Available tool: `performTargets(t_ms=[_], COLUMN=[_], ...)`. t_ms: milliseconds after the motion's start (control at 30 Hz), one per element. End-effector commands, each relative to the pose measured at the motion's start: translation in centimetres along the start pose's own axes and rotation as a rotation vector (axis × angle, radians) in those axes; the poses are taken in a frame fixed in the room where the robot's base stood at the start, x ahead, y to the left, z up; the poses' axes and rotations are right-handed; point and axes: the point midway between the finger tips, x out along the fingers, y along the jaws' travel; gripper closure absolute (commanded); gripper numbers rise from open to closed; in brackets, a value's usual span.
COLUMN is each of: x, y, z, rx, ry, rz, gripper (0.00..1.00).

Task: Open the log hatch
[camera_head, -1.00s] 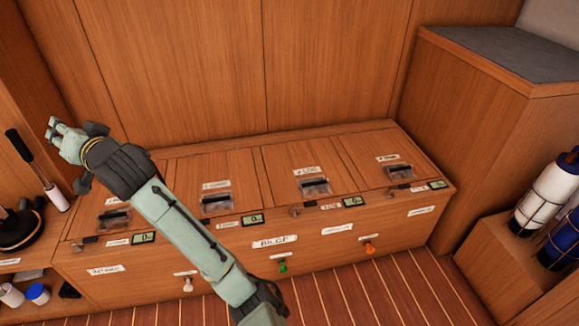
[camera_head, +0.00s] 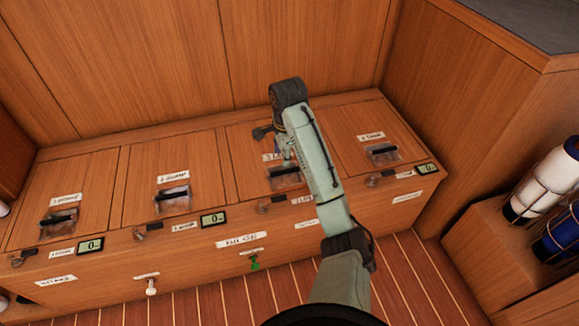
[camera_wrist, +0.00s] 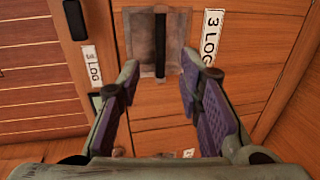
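The log hatch (camera_head: 240,150) is the third wooden lid along the bench top and lies closed. In the wrist view its label (camera_wrist: 212,35) reads "3 LOG". Its dark bar handle (camera_wrist: 160,45) sits on a grey recessed plate; in the head view the handle (camera_head: 284,171) is partly behind my arm. My gripper (camera_wrist: 159,75) is open and empty, its two purple-padded fingers either side of the handle's line. The handle lies beyond the fingertips, and I cannot tell how large the gap is.
Closed neighbouring hatches with similar handles lie left (camera_head: 172,198) and right (camera_head: 383,152). A latch (camera_head: 265,208) sits at the log hatch's front edge. Small displays (camera_head: 213,219) and coloured pull knobs (camera_head: 254,262) line the front. A tall cabinet (camera_head: 470,110) stands at the right.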

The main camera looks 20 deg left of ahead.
Motion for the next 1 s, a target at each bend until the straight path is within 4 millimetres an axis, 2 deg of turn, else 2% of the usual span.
performTargets(t_ms=[33, 300, 433, 600, 867, 1000], x=[1.5, 6.2, 7.9, 8.9, 9.1, 9.0], y=[0.2, 0.1, 0.0, 0.0, -0.1, -0.1], z=[0.0, -0.1, 0.0, 0.0, 0.0, 0.0], rx=[0.001, 0.001, -0.001, -0.002, -0.002, -0.002], ry=[-0.001, 0.001, 0.001, 0.001, 0.001, 0.001], rz=[0.003, 0.001, 0.0, -0.002, -0.003, -0.003], gripper=[0.67, 0.67, 0.67, 0.67, 0.67, 0.75])
